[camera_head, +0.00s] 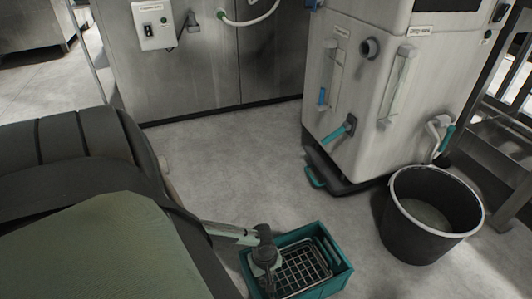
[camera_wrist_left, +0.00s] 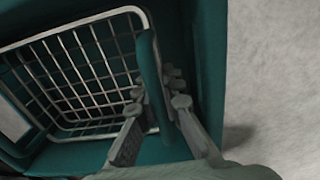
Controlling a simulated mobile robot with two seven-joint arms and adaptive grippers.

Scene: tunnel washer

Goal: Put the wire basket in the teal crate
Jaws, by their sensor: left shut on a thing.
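The teal crate (camera_head: 338,277) stands on the floor at the bottom centre of the head view. Its wall also shows in the left wrist view (camera_wrist_left: 212,60). The wire basket (camera_head: 305,268), a pale metal grid, lies within the crate's walls; its grid fills the left of the left wrist view (camera_wrist_left: 85,75). Whether it rests on the crate floor I cannot tell. My left gripper (camera_head: 266,277) reaches down into the crate's left side. In the left wrist view its fingers (camera_wrist_left: 160,105) are shut around a teal strip at the basket's edge. My right gripper is not in view.
A black bucket (camera_head: 430,222) stands right of the crate. A white machine (camera_head: 370,110) with a teal-handled valve and dark base stands behind. A large green-covered dark shape (camera_head: 110,245) fills the lower left. The grey floor (camera_head: 225,165) behind the crate is clear.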

